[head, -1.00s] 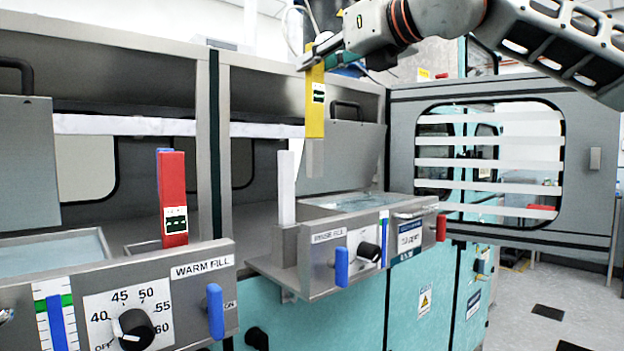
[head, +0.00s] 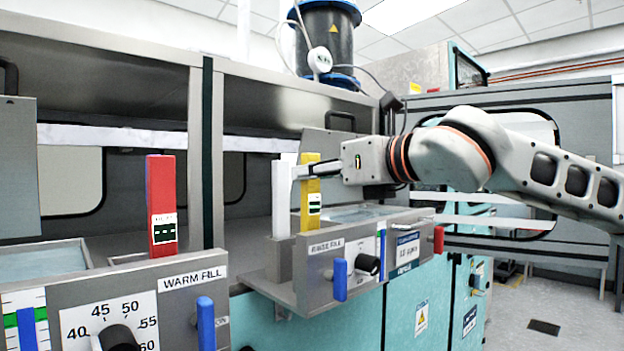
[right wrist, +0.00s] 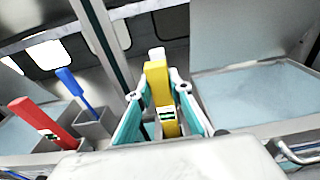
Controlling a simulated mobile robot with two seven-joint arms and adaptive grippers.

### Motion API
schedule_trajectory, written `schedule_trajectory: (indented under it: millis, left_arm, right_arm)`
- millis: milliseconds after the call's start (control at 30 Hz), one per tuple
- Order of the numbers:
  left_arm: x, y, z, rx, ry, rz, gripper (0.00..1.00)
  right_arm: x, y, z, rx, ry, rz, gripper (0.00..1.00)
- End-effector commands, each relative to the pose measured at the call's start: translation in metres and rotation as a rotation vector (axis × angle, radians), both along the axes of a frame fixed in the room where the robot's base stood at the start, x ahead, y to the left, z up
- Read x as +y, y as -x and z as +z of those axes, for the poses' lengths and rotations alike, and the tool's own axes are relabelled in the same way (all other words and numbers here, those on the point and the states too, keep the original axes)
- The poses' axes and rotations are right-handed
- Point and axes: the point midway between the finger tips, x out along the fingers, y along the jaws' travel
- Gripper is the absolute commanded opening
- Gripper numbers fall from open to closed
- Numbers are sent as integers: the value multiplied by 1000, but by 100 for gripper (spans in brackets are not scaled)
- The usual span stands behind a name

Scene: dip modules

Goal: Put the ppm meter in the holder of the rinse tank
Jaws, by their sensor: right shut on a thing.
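The ppm meter, a yellow stick with a small dark display (head: 311,200), stands upright at the front of the rinse tank. My right gripper (head: 305,171) is shut on its upper part, and in the right wrist view the meter (right wrist: 159,88) sits between the teal fingers (right wrist: 163,108). The meter's grey probe is hidden behind the grey holder (head: 279,262) and panel edge; I cannot tell how deep it sits. A white stick (head: 281,200) stands in the holder, just left of the meter. The rinse tank (head: 355,213) holds water behind the panel. My left gripper is not in view.
A red meter (head: 161,205) stands at the warm tank on the left, with a blue stick (right wrist: 75,93) behind it. The rinse panel (head: 340,255) carries a blue lever and a black knob. A raised lid (head: 335,165) stands behind the tank.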

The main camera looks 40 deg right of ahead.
Motion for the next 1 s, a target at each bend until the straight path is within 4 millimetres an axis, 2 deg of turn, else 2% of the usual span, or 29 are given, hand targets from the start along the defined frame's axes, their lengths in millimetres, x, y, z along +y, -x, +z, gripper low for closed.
schedule_trajectory:
  millis: [100, 300, 500, 533, 600, 1000]
  left_arm:
    - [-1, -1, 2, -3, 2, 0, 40]
    - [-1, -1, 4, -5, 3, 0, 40]
    - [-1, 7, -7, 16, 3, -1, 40]
    - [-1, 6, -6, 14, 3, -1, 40]
    - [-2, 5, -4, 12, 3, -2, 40]
    - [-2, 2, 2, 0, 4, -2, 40]
  right_arm:
    - [0, 0, -8, -1, 0, 0, 0]
    - [0, 1, -7, -3, 0, 0, 0]
    - [0, -1, -14, 0, 0, 0, 0]
    - [0, -1, -14, 1, 0, 0, 22]
    - [0, 0, -12, -1, 0, 0, 36]
    - [0, 1, -8, -3, 0, -1, 36]
